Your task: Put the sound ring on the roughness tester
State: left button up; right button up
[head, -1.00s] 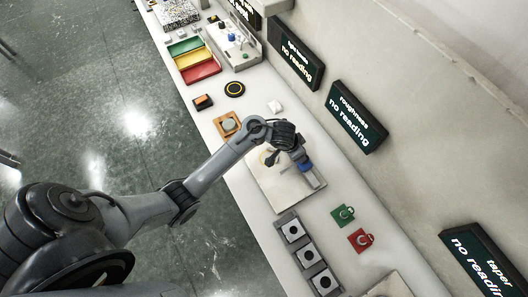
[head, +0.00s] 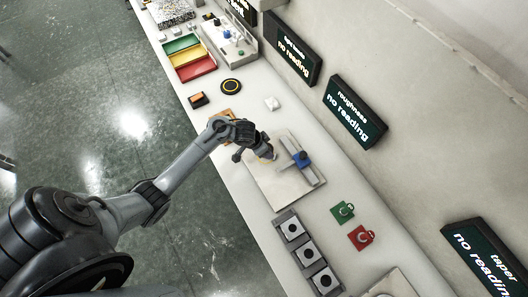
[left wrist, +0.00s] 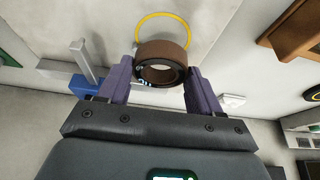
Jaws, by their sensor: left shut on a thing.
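My left gripper (left wrist: 160,82) is shut on a brown ring with a dark face (left wrist: 160,63), held between its two purple fingers in the left wrist view. In the head view the left gripper (head: 262,153) is over the far left part of the roughness tester's pale plate (head: 273,192); the ring cannot be made out there. The tester's grey post and blue block (head: 301,160) stand on the plate to the right of the gripper. In the left wrist view a yellow circle (left wrist: 178,16) lies beyond the ring, partly hidden by it. My right gripper is not in view.
The roughness display (head: 355,112) reads "no reading". Coloured trays (head: 190,58) and a black disc with a yellow circle (head: 231,86) are farther back.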

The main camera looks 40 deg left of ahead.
pick_arm(q)
notch_tip(320, 180, down, 3)
jog(key=shift+f+b, duration=0.15)
jog(key=shift+b, duration=0.3)
jog(key=shift+f, duration=0.15)
jog(key=o, duration=1.2)
